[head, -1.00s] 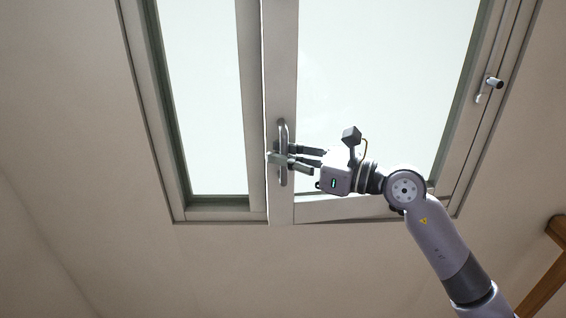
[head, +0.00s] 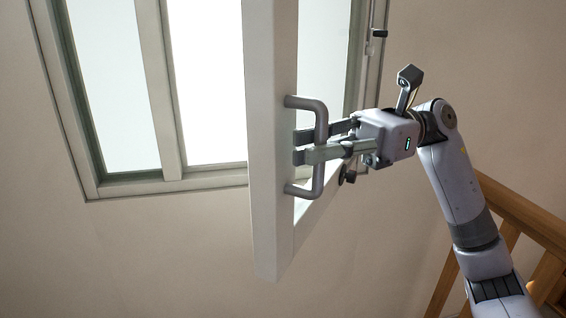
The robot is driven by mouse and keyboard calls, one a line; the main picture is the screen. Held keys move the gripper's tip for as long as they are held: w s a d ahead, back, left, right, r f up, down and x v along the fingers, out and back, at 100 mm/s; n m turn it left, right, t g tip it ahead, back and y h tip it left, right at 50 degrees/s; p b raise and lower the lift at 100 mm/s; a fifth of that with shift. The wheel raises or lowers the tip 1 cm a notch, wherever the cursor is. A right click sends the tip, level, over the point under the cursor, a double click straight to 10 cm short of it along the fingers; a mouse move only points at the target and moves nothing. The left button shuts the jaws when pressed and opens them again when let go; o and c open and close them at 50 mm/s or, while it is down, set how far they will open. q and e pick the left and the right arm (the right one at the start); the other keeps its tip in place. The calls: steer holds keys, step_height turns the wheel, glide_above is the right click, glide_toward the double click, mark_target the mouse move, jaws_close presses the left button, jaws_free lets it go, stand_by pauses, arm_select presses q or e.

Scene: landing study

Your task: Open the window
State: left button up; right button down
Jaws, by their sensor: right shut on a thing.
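The window (head: 155,95) is set in the wall, with a fixed pane on the left. Its right sash (head: 268,180) stands swung out from the frame into the room, with a wide gap between its free edge and the middle post. A grey U-shaped handle (head: 319,168) is mounted on the sash's free edge. My right gripper (head: 298,147) is shut on the handle's upright bar, its fingers on either side of it near the middle. My left gripper is not in view.
A small dark-tipped latch (head: 378,33) is on the right of the window frame. A wooden railing (head: 535,222) stands at the lower right, behind my right arm. The wall below and left of the window is bare.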

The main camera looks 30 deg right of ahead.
steer(key=shift+s+d+n+g+b, duration=0.3)
steer(key=shift+s+d+g+b, duration=0.1)
steer(key=shift+s+d, duration=0.65)
steer(key=c, duration=1.6)
jaws_free()
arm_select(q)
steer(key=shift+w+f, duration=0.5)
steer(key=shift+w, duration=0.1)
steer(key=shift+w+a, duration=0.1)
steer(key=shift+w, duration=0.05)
arm_select(e)
steer(key=d, duration=1.2)
steer(key=shift+w, duration=0.4)
